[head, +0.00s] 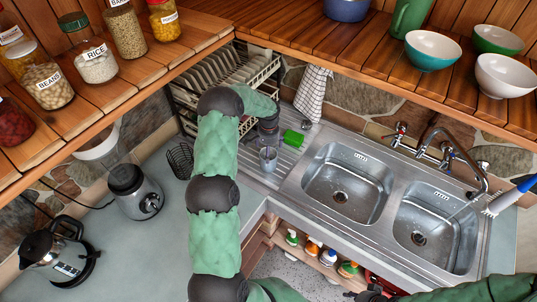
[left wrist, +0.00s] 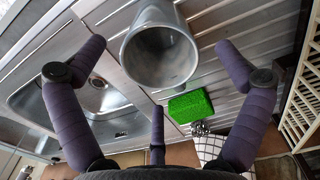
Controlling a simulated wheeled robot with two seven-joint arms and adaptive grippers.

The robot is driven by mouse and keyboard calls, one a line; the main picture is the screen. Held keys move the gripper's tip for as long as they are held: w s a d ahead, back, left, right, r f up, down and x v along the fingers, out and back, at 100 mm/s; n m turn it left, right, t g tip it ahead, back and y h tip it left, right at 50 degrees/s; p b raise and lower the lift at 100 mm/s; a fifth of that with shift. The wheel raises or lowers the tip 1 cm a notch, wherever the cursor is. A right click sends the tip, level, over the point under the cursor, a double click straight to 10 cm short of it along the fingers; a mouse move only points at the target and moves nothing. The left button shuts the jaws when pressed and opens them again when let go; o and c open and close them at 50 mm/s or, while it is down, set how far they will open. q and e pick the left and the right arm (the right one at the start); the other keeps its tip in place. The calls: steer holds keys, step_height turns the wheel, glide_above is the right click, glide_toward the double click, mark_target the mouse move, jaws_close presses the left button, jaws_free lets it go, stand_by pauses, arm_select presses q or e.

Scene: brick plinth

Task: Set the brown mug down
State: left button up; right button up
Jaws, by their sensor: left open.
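No clearly brown mug shows; the vessel at my left gripper looks grey. This grey cup (head: 268,158) appears to stand upright on the ribbed drainboard (head: 285,170), left of the sink. In the left wrist view, the cup (left wrist: 162,52) shows its open mouth and looks empty. My left gripper (head: 268,136) is just behind the cup in the head view. In the left wrist view its fingers are spread wide, with visible gaps to the cup on both sides. My right gripper (head: 371,292) is at the bottom edge, dark and partly cut off; its jaws are unclear.
A green sponge (head: 293,138) lies close behind the cup. A dish rack (head: 235,72) with plates stands behind my left arm. The double sink (head: 348,182) is to the right. A blender (head: 135,190) and a kettle (head: 58,250) stand left. Wooden shelves overhang the counter.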

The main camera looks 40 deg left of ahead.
arm_select(q)
step_height(320, 180, up, 9)
steer(key=shift+b, duration=0.4)
stand_by(1.2)
